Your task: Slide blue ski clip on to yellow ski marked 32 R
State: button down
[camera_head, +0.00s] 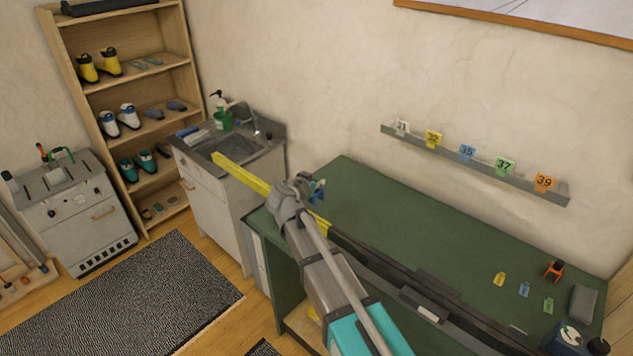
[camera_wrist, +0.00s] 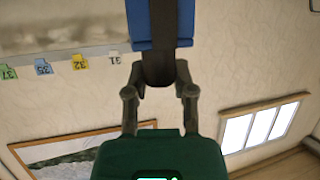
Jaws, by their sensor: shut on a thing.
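A yellow ski (camera_head: 240,175) lies lengthwise along the front of the green bench, its far end sticking out past the bench toward the sink. My gripper (camera_head: 312,190) is above the ski near the bench's left end and hides part of it. In the wrist view my gripper (camera_wrist: 158,75) is shut on a blue clip (camera_wrist: 147,30) with a dark middle. The clip also shows as a small blue piece in the head view. I cannot tell whether the clip touches the ski. No marking on the ski is readable.
A wall rail (camera_head: 480,168) holds number tags 31 to 39. Small coloured tags, an orange-black tool (camera_head: 554,270) and a grey block (camera_head: 582,302) lie at the right of the green bench (camera_head: 400,220). A sink cabinet (camera_head: 208,195) stands left. The bench's middle is clear.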

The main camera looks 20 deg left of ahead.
aim_at(312, 199)
jog(key=shift+f, duration=0.1)
jog(key=shift+f+b, duration=2.8)
jog(key=shift+b, duration=0.1)
jog(key=shift+f+b, duration=2.6)
dwell(0.5)
jog(key=shift+c, duration=1.9)
grip_release()
jog(key=shift+r, duration=0.2)
